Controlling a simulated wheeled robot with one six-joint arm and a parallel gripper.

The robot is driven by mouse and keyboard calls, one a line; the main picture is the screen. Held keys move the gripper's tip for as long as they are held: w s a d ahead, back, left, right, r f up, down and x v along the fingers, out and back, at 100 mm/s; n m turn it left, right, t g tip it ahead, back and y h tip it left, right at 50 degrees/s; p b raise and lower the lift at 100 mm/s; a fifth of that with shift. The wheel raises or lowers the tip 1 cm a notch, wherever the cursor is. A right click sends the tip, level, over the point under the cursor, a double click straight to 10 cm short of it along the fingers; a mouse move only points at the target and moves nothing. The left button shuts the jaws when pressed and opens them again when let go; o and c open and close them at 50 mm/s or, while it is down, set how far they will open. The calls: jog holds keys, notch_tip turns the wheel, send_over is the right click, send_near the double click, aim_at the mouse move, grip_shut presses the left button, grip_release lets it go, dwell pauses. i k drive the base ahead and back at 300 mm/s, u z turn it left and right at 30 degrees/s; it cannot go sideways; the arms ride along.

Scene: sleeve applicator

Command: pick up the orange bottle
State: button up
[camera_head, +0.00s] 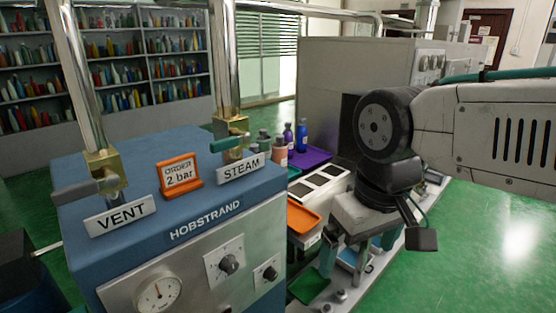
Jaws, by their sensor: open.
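The orange bottle (280,156), pale orange with a grey cap, stands upright behind the blue machine's right edge, near the middle of the view. Its lower part is partly hidden. My gripper (346,260) hangs pointing down at the right, nearer to the camera than the bottle and clearly apart from it. Its fingers are spread, and I see nothing between them.
A purple bottle (288,136) and a blue bottle (302,136) stand close behind the orange bottle. An orange tray (301,219) and a green tray (309,286) lie near my gripper. The blue machine (185,215), with metal pipes and valves, fills the left foreground.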

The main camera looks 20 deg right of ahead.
aim_at(280, 148)
jog(key=z, duration=2.45)
jog(key=i, duration=1.75)
jog(key=u, duration=3.1)
jog(key=i, duration=0.5)
